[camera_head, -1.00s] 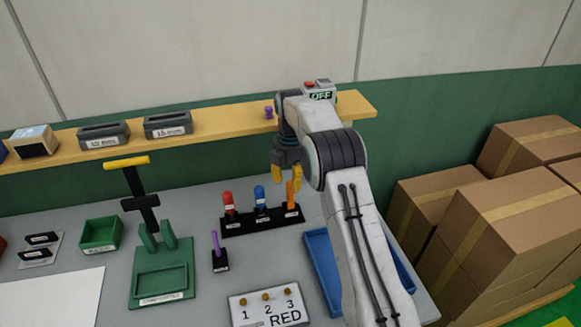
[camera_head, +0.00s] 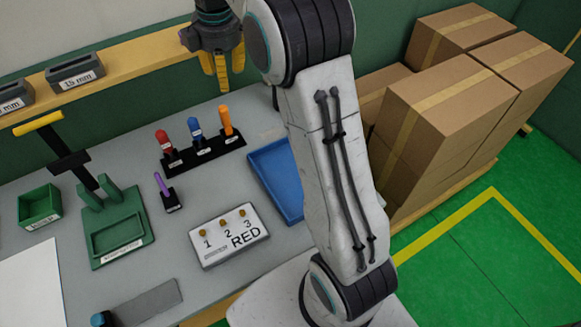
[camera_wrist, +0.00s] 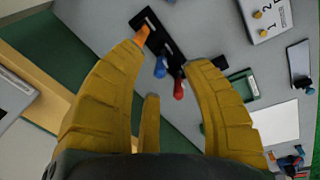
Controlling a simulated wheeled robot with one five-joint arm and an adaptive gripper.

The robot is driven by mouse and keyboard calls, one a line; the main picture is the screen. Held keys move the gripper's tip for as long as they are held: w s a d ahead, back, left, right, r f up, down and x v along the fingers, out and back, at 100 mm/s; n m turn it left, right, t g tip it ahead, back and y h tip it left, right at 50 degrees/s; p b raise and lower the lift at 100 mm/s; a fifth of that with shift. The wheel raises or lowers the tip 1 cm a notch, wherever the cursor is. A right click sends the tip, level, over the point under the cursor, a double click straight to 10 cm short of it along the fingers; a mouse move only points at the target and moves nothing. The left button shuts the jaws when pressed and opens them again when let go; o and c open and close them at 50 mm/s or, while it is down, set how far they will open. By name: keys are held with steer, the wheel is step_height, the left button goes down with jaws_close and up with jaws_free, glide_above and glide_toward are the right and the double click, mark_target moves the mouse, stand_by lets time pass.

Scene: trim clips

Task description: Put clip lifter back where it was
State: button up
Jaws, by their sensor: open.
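My gripper (camera_head: 222,74) is raised above the back of the workbench, near the shelf. Its yellow fingers are spread and nothing is between them in the wrist view (camera_wrist: 165,85). A black rack (camera_head: 203,156) on the bench holds a red-handled tool (camera_head: 163,140), a blue-handled tool (camera_head: 196,130) and an orange tool (camera_head: 226,121), all upright. The wrist view shows the orange tool (camera_wrist: 141,36) close to the left fingertip in the picture, lower than the gripper. A purple tool (camera_head: 160,184) stands in a small black holder. Labels are unreadable, so I cannot tell which is the clip lifter.
A blue tray (camera_head: 262,176) lies right of the rack, partly behind my arm. A white board marked RED (camera_head: 229,237) lies in front. A green fixture (camera_head: 118,238) and green bin (camera_head: 40,206) are left. A yellow shelf (camera_head: 120,84) runs behind. Cardboard boxes (camera_head: 460,110) stand right.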

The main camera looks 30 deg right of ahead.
steer(key=s+r+m+t, duration=0.1)
steer(key=s+r+m, duration=0.15)
steer(key=s, duration=0.45)
steer(key=s+r+m+t, duration=0.1)
steer(key=s+r+m, duration=0.1)
steer(key=s+m, duration=0.35)
steer(key=s+f+m, duration=0.3)
steer(key=s, duration=0.5)
steer(key=s+f+m+t, duration=0.1)
steer(key=s+f+m, duration=0.1)
steer(key=s, duration=0.6)
steer(key=shift+s+f+m, duration=0.4)
steer(key=shift+f, duration=0.1)
